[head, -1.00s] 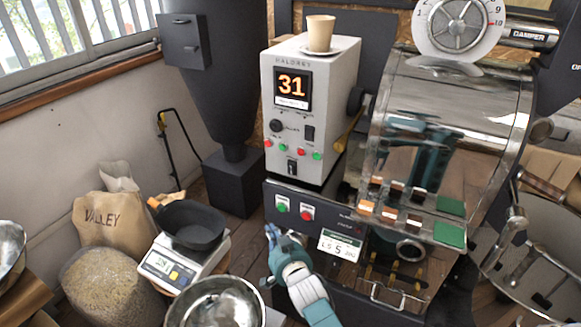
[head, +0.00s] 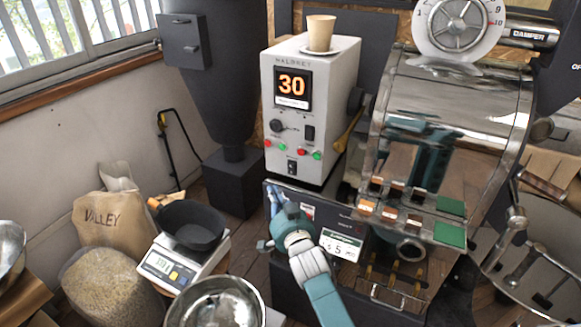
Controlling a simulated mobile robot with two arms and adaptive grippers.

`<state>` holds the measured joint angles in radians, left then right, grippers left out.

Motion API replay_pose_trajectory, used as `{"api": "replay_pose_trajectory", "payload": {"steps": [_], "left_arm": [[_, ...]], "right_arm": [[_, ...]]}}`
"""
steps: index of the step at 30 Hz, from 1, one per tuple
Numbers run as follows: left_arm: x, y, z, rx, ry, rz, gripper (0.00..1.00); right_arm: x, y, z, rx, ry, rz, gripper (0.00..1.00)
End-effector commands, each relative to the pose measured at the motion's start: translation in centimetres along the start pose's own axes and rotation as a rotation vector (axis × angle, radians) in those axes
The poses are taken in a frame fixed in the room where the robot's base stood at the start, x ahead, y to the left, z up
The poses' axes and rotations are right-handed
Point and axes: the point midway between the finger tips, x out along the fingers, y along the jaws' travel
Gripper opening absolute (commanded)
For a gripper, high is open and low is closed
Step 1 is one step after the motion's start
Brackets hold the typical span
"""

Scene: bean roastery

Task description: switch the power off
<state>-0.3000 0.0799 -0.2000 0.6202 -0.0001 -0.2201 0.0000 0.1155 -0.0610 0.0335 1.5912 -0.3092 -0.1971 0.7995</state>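The black front panel (head: 342,218) of the roaster carries a red button (head: 307,211), partly visible just right of my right gripper (head: 273,215). The green button to its left is hidden behind this gripper. My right gripper is in front of the panel's left end; its fingers are small and partly hidden by its own body, so its opening and any contact are unclear. Above, the white control box (head: 288,118) shows orange "30" on its display (head: 293,86). It has a dark rocker switch (head: 310,132), a small lower switch (head: 291,167), a knob and coloured lights. My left gripper is out of view.
A paper cup (head: 320,32) stands on a saucer on the control box. The shiny roaster drum (head: 450,120) is at right. A scale (head: 165,262) with a black bowl (head: 193,224), a metal bowl (head: 216,305) and sacks (head: 103,230) are at lower left.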

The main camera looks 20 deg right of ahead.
Motion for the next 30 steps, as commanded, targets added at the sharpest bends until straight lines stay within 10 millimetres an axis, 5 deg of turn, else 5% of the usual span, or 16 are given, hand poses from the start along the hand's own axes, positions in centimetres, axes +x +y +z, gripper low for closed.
{"api": "replay_pose_trajectory", "payload": {"steps": [15,30], "left_arm": [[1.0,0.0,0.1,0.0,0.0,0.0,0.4],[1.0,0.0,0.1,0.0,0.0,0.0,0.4]], "right_arm": [[4.7,3.4,-3.4,-0.003,0.0,0.001,0.0],[5.3,3.9,-3.9,-0.001,0.0,0.001,0.0]]}}
